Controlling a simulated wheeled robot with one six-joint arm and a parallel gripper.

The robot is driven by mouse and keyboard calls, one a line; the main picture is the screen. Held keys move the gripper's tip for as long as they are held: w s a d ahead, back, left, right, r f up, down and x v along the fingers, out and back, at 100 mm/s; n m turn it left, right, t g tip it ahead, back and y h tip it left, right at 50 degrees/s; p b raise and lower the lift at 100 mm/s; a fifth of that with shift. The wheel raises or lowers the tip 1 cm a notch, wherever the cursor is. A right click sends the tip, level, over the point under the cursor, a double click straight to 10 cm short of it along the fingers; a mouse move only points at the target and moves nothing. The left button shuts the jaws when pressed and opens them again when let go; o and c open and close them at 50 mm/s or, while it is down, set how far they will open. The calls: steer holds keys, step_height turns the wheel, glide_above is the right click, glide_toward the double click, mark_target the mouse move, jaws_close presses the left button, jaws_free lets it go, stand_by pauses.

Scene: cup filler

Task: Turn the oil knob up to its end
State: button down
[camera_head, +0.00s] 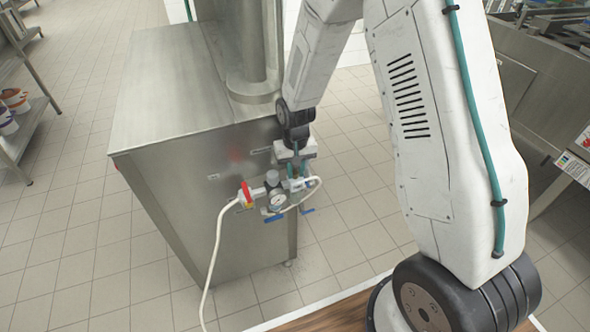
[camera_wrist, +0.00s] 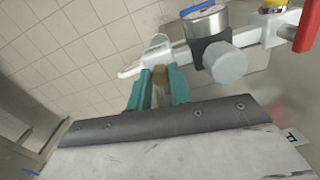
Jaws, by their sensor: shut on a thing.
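My gripper (camera_head: 298,166) is at the fittings on the side of the steel machine. In the wrist view, its two teal fingers (camera_wrist: 160,92) are close around a small brownish knob (camera_wrist: 160,78), apparently the oil knob. The fingers cover most of this knob, and I see no label or end mark on it. A white fitting (camera_wrist: 157,56) shows just behind it. How far the knob is turned cannot be told.
Next to my gripper are a grey round knob (camera_wrist: 226,63), a pressure gauge (camera_head: 277,203) and a red handle (camera_head: 247,192). Blue handles (camera_head: 275,218) hang below. A white hose (camera_head: 213,255) runs down to the left. The steel machine (camera_head: 165,85) stands behind.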

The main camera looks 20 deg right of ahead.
mark_target(295, 173)
steer(key=shift+m, duration=1.5)
steer(key=c, duration=1.3)
jaws_free()
step_height(295, 173, up, 8)
steer(key=shift+f, duration=0.1)
